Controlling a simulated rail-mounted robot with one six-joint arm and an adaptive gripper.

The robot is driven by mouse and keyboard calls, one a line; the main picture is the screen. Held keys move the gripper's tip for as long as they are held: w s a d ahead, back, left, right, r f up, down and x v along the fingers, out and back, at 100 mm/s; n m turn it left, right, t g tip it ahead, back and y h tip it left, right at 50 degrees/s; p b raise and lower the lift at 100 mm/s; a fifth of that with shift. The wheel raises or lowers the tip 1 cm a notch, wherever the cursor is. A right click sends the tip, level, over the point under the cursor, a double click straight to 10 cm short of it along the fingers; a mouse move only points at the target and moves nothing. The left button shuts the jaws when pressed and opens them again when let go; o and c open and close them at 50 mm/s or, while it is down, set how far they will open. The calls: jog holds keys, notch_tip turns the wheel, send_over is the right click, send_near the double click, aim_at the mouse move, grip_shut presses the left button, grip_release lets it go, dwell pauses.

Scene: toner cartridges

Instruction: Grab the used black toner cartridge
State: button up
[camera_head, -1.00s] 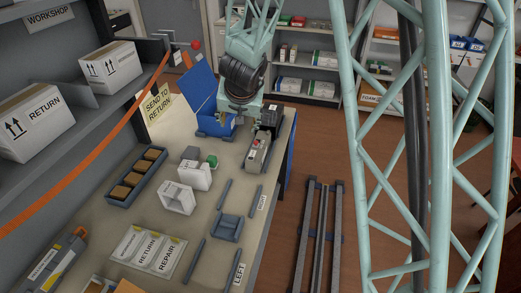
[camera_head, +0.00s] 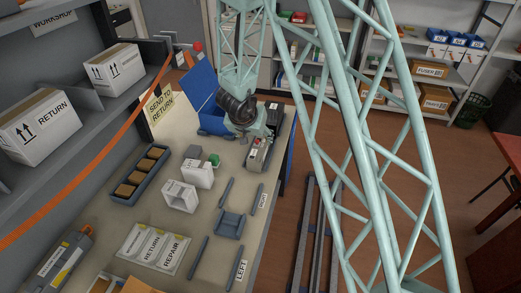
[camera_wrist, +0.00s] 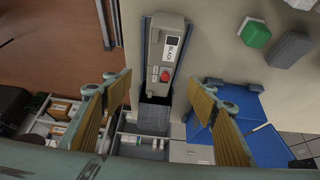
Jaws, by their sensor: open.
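Nothing is between the pads; the gap in depth to the unit is unclear. In the head view my fingers are hard to make out.
A blue open bin (camera_head: 213,122) stands left of my wrist, behind the unit.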

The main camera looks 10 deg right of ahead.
aim_at(259, 145)
jog(key=shift+f, duration=0.15)
jog(key=shift+b+x, duration=1)
jog(key=shift+x, duration=3.15)
jog(key=shift+w, duration=0.1)
jog(key=shift+b+x, duration=0.6)
jog(key=shift+x, duration=1.95)
jog(key=shift+c, duration=0.7)
jog(key=c, duration=1)
jog(key=shift+r, duration=0.25)
